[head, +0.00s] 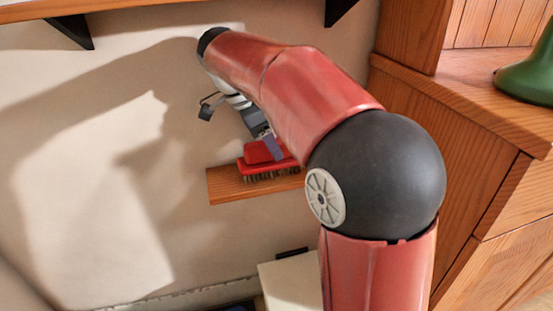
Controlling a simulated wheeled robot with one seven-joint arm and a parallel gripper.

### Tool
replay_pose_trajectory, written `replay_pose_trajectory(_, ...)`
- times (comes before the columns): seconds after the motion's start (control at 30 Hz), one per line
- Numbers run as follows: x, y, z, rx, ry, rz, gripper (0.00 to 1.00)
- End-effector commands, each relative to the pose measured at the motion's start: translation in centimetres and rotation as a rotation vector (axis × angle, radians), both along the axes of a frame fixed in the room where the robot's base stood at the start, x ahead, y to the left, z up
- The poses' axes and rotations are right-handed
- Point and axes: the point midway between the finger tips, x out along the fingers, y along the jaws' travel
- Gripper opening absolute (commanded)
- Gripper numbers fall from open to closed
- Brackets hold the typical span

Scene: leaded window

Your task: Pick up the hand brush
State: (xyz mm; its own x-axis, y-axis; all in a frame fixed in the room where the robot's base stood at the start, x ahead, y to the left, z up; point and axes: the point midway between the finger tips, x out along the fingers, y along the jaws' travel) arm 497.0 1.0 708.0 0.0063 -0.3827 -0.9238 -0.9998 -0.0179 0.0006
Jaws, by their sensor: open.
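The hand brush (253,172) has a red body and dark bristles. It lies bristles down on a small wooden wall shelf (228,188) in the middle of the head view. My gripper (268,148) is at the brush's top, reaching down from the upper left. Its jaws are open and seem to be at or around the red handle; I cannot tell whether they touch it. My red arm hides the right end of the shelf, the right part of the brush and part of the gripper.
A higher wooden shelf (190,14) on dark brackets runs along the top. A wooden cabinet (460,150) stands at the right with a green object (530,75) on it. A pale box-like surface (290,283) is below the small shelf. The wall at left is bare.

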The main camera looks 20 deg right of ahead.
Motion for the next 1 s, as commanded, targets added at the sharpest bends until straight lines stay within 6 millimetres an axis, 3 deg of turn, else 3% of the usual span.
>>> replay_pose_trajectory(1.0,0.01,-0.30,-1.03,0.001,-0.001,-0.001,0.53)
